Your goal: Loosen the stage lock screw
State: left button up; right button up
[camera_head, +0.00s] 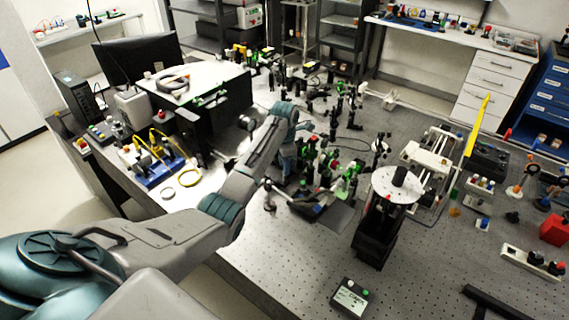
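My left arm reaches in from the left and bends down over the bench. Its gripper (318,207) appears as a dark shape low over the bench, among green and black optics mounts (345,178). Its fingers are too small and cluttered to tell open from shut. Just to its right stands a black stage (375,238) with a round white top plate (392,186) and a small black cylinder (400,175) on it. The gripper appears apart from this stage. I cannot make out a lock screw. My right gripper is not in view.
A yellow upright piece (477,125) and several small parts stand at the right. A blue tray (155,170) and yellow cable rings lie at the left.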

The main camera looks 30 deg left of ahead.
pick_arm(q)
notch_tip(320, 180, up, 8)
jog(key=b, duration=0.3)
jog(key=shift+f, duration=0.15)
notch_tip(320, 180, up, 3)
jog(key=p, duration=0.3)
jog(key=shift+f, duration=0.1)
